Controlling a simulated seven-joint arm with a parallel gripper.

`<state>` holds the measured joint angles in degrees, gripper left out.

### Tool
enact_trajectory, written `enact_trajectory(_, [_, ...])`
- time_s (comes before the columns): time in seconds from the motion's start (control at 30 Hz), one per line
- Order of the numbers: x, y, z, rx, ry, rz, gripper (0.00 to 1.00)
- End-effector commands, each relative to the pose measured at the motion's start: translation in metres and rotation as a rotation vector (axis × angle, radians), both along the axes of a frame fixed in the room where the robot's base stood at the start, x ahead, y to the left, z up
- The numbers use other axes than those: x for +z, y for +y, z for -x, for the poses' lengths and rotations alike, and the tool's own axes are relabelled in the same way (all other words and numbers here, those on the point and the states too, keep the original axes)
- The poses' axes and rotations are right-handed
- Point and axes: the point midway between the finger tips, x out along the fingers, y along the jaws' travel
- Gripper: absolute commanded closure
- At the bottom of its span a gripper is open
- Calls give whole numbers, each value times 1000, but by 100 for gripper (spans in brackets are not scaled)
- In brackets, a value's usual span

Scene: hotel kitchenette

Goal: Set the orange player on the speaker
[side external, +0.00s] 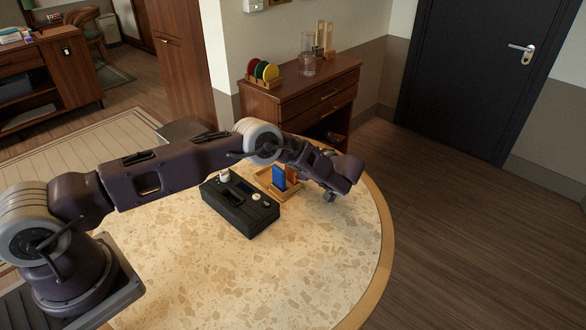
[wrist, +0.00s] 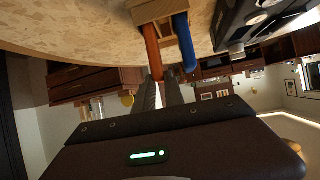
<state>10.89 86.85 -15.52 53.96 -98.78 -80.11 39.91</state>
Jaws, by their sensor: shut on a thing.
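The orange player (side external: 292,174) stands on edge in a small wooden rack (side external: 264,180), beside a blue player (side external: 279,178). In the wrist view the orange player (wrist: 152,50) and the blue player (wrist: 186,43) run side by side out of the rack (wrist: 150,12). My gripper (wrist: 164,78) is shut on the near end of the orange player, with its lower end still at the rack. The speaker is a black box with knobs (side external: 238,206), left of the rack; part of it shows in the wrist view (wrist: 240,28).
All this is on a round speckled table (side external: 260,280), whose front and middle are clear. My arm crosses above the table behind the speaker. A wooden dresser (side external: 310,92) with colored discs and a glass stands beyond the table.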

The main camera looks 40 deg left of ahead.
Motion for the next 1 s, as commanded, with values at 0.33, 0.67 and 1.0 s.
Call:
enact_trajectory(0.33, [82, 0, 0, 1, -3, 0, 100])
enact_trajectory(0.67, [106, 8, 64, 29, 4, 3, 100])
enact_trajectory(1.0, [125, 49, 179, 188, -1, -4, 100])
